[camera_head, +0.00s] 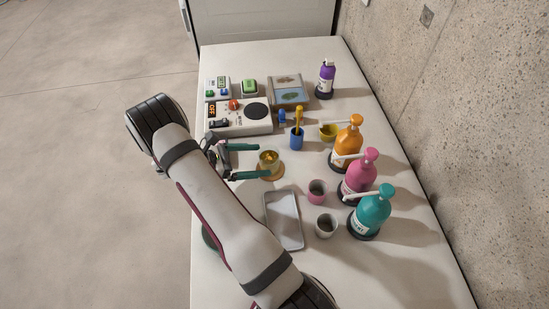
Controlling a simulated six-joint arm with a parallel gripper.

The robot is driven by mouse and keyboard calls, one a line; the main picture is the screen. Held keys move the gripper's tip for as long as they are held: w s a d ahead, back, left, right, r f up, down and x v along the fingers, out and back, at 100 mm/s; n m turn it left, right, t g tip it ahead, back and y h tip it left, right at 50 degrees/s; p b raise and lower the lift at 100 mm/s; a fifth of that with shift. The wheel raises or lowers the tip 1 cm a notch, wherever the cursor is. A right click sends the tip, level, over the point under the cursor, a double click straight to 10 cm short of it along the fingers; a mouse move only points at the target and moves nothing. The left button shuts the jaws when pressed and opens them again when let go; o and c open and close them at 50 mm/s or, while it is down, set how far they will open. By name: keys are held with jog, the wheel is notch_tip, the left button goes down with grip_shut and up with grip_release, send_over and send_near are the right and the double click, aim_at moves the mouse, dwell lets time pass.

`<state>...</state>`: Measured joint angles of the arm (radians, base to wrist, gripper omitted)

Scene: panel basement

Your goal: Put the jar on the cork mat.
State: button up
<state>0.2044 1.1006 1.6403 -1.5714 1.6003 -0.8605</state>
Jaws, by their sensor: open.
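A small jar (270,161) with golden yellow contents stands upright, apparently on the round tan cork mat (277,175). The mat's rim shows at the front and right of the jar; the rest is hidden by the jar and a finger. My gripper (262,161) comes in from the left with its two green fingers spread, one at the far side of the jar and one at the near side over the mat. The jaws are open. I cannot tell whether either finger touches the jar.
A grey tray (284,220) lies in front, with a pink cup (317,191) and a grey cup (326,226) beside it. Orange (347,143), pink (359,177) and teal (371,213) pump bottles line the right. A blue cup (297,138) and a hot plate device (238,117) stand behind.

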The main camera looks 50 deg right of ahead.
jog(key=v, duration=0.4)
jog(key=shift+a+r, duration=0.1)
jog(key=shift+a, duration=0.1)
jog(key=shift+a+r, duration=0.1)
jog(key=shift+r, duration=0.15)
jog(key=s+a+r+m+t+y, duration=0.2)
jog(key=s+a+r+m+y, duration=0.5)
jog(key=s+a+r+m, duration=0.45)
jog(key=s+a+r+m+t+y, duration=0.2)
jog(key=s+a+y, duration=0.1)
jog(key=a, duration=0.4)
jog(key=s+a+r+m+t+y, duration=0.2)
jog(key=s+a+m+t+y, duration=0.1)
jog(key=a, duration=0.4)
jog(key=shift+s+a+r+m, duration=0.2)
jog(key=shift+s+m, duration=0.15)
jog(key=shift+s, duration=0.45)
